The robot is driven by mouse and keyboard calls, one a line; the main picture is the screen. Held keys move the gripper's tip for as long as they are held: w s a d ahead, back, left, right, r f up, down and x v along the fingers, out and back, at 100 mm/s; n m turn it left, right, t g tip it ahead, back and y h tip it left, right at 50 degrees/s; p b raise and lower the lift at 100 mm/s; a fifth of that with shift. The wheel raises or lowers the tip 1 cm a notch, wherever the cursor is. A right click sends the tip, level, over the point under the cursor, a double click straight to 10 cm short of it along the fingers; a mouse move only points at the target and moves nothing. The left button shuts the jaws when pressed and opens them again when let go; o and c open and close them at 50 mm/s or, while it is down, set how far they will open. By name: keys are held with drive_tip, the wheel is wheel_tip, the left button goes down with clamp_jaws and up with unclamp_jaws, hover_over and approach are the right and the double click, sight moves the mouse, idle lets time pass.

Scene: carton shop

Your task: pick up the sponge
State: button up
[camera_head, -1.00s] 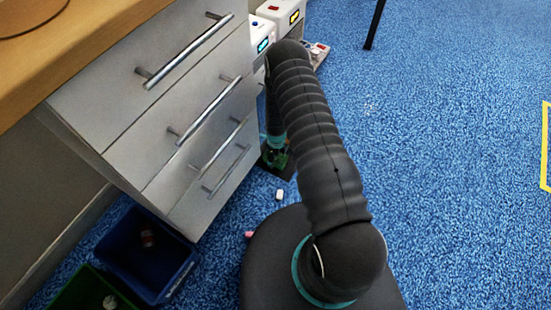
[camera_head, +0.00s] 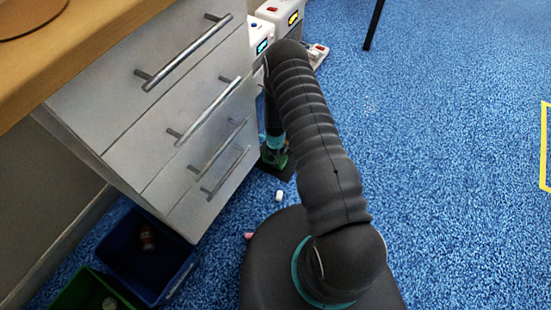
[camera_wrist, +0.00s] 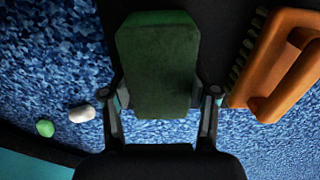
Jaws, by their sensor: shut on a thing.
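The sponge (camera_wrist: 157,65) is a dark green block. In the wrist view it sits between the two fingers of my gripper (camera_wrist: 162,103), which is shut on its sides. In the head view my gripper (camera_head: 273,148) is low beside the drawer cabinet, with a bit of the green sponge (camera_head: 275,158) showing at its end. The arm hides part of that area. I cannot tell whether the sponge is clear of the dark surface below it.
An orange-brown brush (camera_wrist: 282,65) lies close to the right of the sponge. A small white item (camera_head: 279,195) and a pink one (camera_head: 249,236) lie on the blue floor. A drawer cabinet (camera_head: 150,110) and a blue bin (camera_head: 185,272) stand left. Floor at right is open.

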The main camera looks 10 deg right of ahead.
drive_tip(key=shift+r, duration=0.5)
wheel_tip(320, 180, up, 3)
drive_tip(key=shift+w+f, duration=0.1)
drive_tip(key=shift+f, duration=0.05)
drive_tip(key=s+d+r, duration=0.6)
drive_tip(key=s+d, duration=0.1)
drive_tip(key=d, duration=0.2)
drive_tip(key=shift+s+r, duration=0.15)
drive_tip(key=shift+r, duration=0.2)
drive_tip(key=shift+o, duration=0.2)
drive_tip(key=shift+d, duration=0.1)
